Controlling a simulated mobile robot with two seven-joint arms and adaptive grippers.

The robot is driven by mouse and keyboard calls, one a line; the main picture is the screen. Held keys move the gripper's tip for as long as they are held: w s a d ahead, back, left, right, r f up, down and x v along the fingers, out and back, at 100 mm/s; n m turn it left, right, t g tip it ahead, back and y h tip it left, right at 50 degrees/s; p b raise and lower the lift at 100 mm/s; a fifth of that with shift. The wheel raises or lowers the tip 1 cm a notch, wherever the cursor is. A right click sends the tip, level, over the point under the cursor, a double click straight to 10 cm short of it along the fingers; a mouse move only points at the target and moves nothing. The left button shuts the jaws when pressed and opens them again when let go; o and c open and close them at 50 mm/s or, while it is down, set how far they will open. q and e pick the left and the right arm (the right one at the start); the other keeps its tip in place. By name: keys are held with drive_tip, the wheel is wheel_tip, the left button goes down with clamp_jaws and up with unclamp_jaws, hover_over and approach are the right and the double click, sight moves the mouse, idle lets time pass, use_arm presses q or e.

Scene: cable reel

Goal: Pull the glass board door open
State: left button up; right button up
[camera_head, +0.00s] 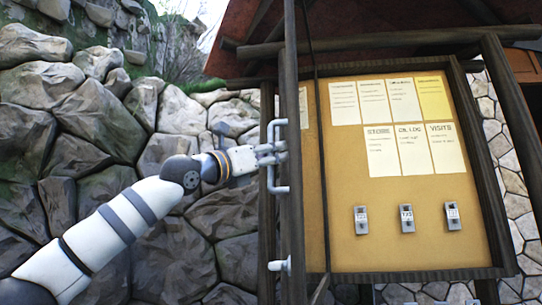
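The board door shows as a narrow, dark wooden frame (293,215), seen at a steep angle. It stands out in front of the notice board's left side, so the door looks partly open. I cannot clearly make out its glass. A pale grey upright handle (271,180) is on the frame's left side. My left gripper (271,153) reaches in from the left, with its fingers around the middle of the handle; it looks shut on it. The fingers hide part of the handle. My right gripper is not in view.
The yellow notice board (350,250) carries several paper sheets and several small grey clips (407,219) in a dark wooden frame. A small grey knob (280,265) is low on the door frame. A rough stone wall (100,120) stands behind my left arm.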

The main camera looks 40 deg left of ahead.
use_arm(q)
drive_tip(key=v, duration=1.2)
